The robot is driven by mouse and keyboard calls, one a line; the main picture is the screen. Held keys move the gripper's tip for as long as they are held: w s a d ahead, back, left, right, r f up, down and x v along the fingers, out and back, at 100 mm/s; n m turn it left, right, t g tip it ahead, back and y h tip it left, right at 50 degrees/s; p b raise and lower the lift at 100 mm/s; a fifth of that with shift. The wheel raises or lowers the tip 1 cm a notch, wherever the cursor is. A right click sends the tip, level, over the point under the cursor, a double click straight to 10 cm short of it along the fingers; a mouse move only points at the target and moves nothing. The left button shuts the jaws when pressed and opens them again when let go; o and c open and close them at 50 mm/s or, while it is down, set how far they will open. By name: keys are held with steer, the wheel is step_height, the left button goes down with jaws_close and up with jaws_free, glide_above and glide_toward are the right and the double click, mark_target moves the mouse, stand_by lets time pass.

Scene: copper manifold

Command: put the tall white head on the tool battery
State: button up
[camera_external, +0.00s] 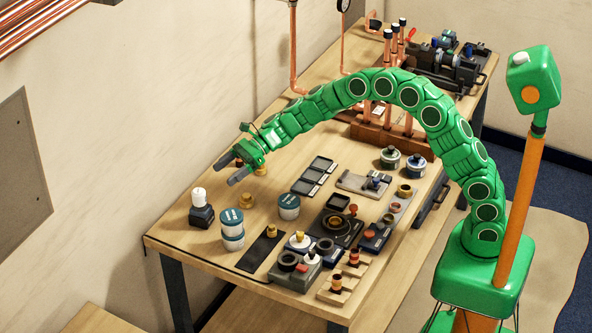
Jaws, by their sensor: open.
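A tall white head (199,195) stands upright on a dark, blocky base that looks like the tool battery (201,216), near the left end of the bench. The head appears to rest on the block's top; I cannot tell how firmly it is seated. My gripper (228,172) is open and empty, its two dark fingers pointing left and down. It is up and to the right of the white head in the picture, apart from it. A small brass piece (261,169) is partly hidden behind my gripper.
Stacked white-and-teal tubs (232,230), another tub (288,207) and a brass fitting (245,200) stand right of the block. A dark mat (262,249) and several small devices crowd the front edge. Copper pipes (388,55) rise at the back. Bare wood (180,232) lies left of the block.

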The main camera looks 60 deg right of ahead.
steer(key=shift+s+d+r, duration=0.1)
steer(key=shift+d, duration=0.1)
steer(key=s+d+r+n+g+h, duration=0.1)
steer(key=s+r+n+g, duration=0.2)
steer(key=s, duration=0.6)
steer(key=s+r+n+g, duration=0.1)
steer(key=s+r+n, duration=0.1)
steer(key=s+n, duration=0.55)
steer(key=s+d+r+n+g+h, duration=0.1)
steer(key=s+r+n, duration=0.15)
steer(key=s, duration=0.75)
steer(key=s+d+f+n+g+h, duration=0.1)
steer(key=s+d+n+h, duration=0.2)
steer(key=s+d, duration=0.4)
steer(key=s+d+f+n+g+h, duration=0.1)
steer(key=s+d+n+h, duration=0.2)
steer(key=s+d, duration=0.5)
steer(key=s+d+f+n+g+h, duration=0.1)
steer(key=s+d+n+h, duration=0.2)
steer(key=s+d, duration=0.5)
steer(key=s+n, duration=0.1)
steer(key=s, duration=0.9)
steer(key=shift+d+f+n+h, duration=0.2)
steer(key=shift+f+n+h, duration=0.1)
steer(key=shift+h, duration=0.1)
